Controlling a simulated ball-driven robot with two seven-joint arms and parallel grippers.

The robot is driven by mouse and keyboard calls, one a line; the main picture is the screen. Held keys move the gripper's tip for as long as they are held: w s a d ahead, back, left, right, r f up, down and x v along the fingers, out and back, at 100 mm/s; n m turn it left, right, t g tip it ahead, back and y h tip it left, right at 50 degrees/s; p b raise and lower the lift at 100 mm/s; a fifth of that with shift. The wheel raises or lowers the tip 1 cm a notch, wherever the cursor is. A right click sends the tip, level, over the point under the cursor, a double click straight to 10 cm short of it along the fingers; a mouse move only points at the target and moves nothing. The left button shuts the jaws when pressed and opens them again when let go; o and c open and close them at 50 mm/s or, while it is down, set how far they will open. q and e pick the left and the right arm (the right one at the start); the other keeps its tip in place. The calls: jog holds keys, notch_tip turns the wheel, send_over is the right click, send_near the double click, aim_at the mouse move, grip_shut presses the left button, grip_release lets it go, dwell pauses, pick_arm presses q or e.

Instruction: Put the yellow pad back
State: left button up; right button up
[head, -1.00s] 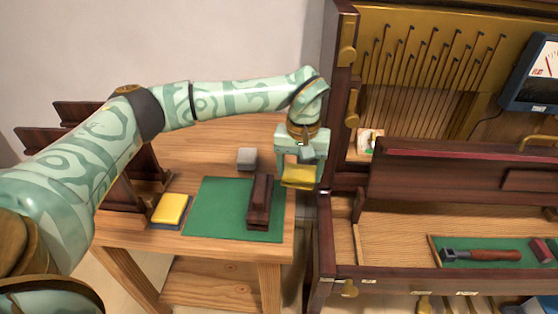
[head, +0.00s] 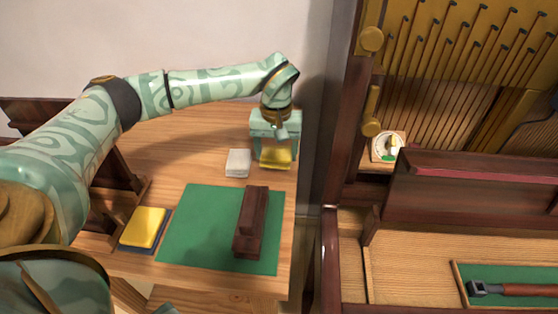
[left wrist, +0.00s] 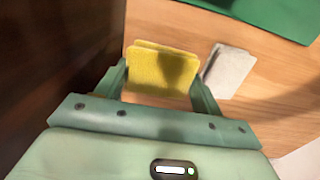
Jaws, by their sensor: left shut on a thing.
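My left gripper (head: 276,158) is shut on a yellow pad (head: 276,159) at the back right of the wooden side table (head: 190,130). In the left wrist view the yellow pad (left wrist: 162,70) sits between the two fingers. I cannot tell whether its underside touches the table. A second yellow pad (head: 143,227) lies on a dark blue pad (head: 162,232) at the table's left. My right gripper is not in view.
A green mat (head: 185,230) with a dark wooden block (head: 250,222) lies in front. The piano case (head: 345,150) rises to the right. Bare wood shows behind the mat.

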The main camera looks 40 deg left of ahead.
aim_at(276, 152)
pick_arm(q)
notch_tip(276, 152, down, 3)
jog(key=shift+s+r+b, duration=0.1)
jog(key=shift+b, duration=0.5)
jog(key=o, duration=0.9)
jog(key=shift+o, duration=0.2)
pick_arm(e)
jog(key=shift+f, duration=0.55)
pick_arm(q)
jog(key=shift+r, duration=0.15)
notch_tip(276, 152, up, 11)
jog(key=p, duration=0.5)
jog(key=shift+r+p, duration=0.2)
jog(key=shift+p, duration=0.2)
jog(key=shift+r, duration=0.3)
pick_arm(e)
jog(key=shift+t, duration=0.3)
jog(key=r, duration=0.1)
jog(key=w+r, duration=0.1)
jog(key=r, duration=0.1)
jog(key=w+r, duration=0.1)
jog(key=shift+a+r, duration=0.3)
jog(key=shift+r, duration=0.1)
